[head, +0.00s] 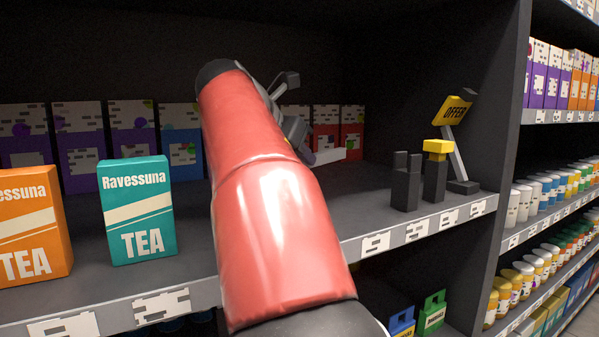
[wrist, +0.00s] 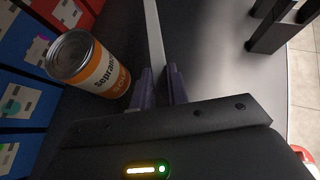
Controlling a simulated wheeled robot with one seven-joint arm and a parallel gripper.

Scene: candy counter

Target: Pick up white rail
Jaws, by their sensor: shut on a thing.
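The white rail (head: 328,156) shows in the head view as a short pale strip sticking out to the right of my arm, above the shelf. In the wrist view the rail (wrist: 154,32) is a long thin strip running up from between the fingers of my gripper (wrist: 160,72). The fingers are shut on it. In the head view my red arm hides most of the gripper and part of the rail. I cannot tell whether the rail touches the shelf.
An orange and white can (wrist: 92,66) is close left of the fingers. Black blocks (head: 405,182), a yellow-topped block (head: 435,170) and an OFFER sign (head: 455,112) stand at right. A teal tea box (head: 137,211) and orange box (head: 32,222) stand left. Cartons (head: 132,140) line the back.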

